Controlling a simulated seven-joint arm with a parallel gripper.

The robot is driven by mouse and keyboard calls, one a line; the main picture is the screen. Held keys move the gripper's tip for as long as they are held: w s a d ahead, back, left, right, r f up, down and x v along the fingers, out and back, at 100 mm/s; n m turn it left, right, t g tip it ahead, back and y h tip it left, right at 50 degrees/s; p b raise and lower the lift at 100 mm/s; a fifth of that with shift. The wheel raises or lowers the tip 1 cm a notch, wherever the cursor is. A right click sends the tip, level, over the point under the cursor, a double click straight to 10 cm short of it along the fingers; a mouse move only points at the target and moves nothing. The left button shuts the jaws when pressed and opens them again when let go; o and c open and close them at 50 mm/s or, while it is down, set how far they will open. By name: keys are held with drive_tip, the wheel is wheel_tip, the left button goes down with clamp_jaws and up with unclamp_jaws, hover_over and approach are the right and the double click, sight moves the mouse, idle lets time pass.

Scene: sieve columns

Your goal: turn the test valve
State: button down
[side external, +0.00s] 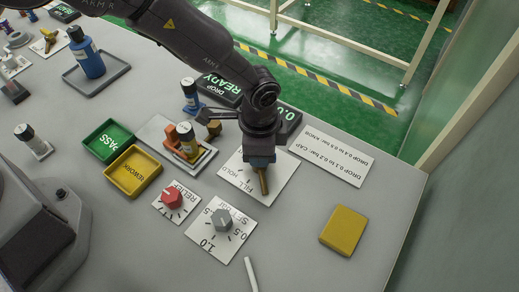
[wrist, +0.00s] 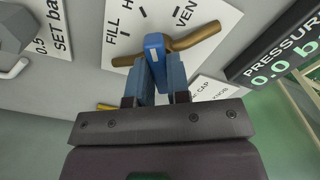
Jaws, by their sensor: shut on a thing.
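A red RELIEF knob (side external: 172,198) and a grey SET knob (side external: 222,219) stand close by. A column sits in an orange clamp (side external: 187,137) to the left. PASS (side external: 108,141) and REWORK (side external: 133,173) trays lie further left. A yellow block (side external: 344,230) lies right, with bare table around it.

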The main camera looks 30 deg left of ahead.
drive_tip(key=n, duration=0.5)
drive_tip(key=shift+n, duration=0.3)
drive_tip(key=n, duration=0.5)
drive_tip(key=shift+r+n, duration=0.1)
drive_tip(key=shift+n, duration=0.2)
drive_tip(key=c, duration=1.1)
unclamp_jaws()
wheel_tip(320, 180, up, 13)
drive_tip(key=shift+f, duration=0.1)
